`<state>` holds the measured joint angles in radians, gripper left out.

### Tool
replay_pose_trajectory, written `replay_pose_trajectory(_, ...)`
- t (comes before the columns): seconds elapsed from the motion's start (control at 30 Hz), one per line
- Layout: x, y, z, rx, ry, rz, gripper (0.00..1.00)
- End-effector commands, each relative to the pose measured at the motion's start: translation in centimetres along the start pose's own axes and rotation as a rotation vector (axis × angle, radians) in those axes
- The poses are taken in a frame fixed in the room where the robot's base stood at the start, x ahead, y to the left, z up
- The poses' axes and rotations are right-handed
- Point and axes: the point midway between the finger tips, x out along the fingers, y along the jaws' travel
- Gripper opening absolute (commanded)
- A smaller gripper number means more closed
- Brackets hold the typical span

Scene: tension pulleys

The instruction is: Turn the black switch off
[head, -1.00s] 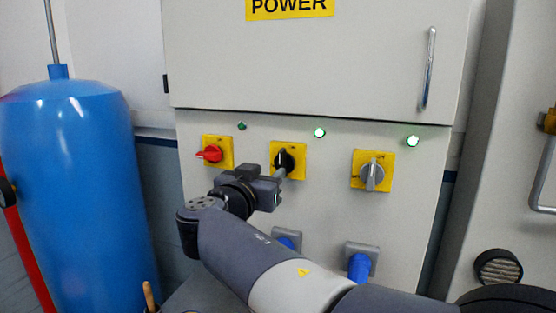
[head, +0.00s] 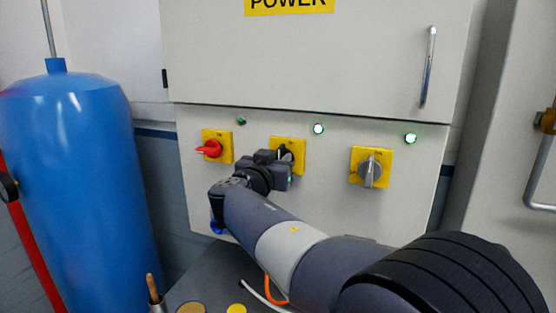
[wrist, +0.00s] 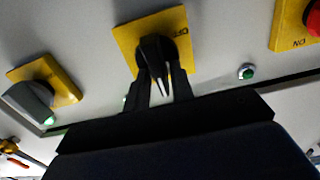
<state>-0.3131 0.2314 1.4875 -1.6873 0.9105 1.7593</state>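The black switch (head: 286,152) sits on a yellow plate in the middle of the grey cabinet front, and my gripper hides most of it in the head view. In the wrist view the black switch (wrist: 155,52) shows on its yellow plate, with "OFF" lettering at the plate's upper right corner. My gripper (wrist: 160,90) has its two fingers apart, one on each side of the switch's handle. Narrow light gaps show beside the handle, but contact is hard to judge. My gripper (head: 284,168) also shows in the head view, right at the switch.
A red switch (head: 210,148) is left of the black one and a grey switch (head: 371,170) is right. Green lamps above the black switch (head: 318,129) and grey switch (head: 410,138) glow; the lamp (head: 241,121) above the red looks dark. A blue tank (head: 75,180) stands left.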

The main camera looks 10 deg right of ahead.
Motion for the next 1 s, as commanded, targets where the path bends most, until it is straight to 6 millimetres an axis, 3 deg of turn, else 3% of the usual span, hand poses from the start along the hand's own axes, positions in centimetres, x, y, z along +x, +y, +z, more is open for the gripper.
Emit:
replay_pose_trajectory(0.27, -0.02, 0.00, 0.00, 0.000, 0.000, 0.000, 0.00)
replay_pose_trajectory(0.67, -0.03, -0.06, 0.23, -0.045, 0.000, 0.000, 0.00)
replay_pose_trajectory(1.0, -0.05, -0.36, 0.57, -0.278, 0.001, -0.001, 0.00)
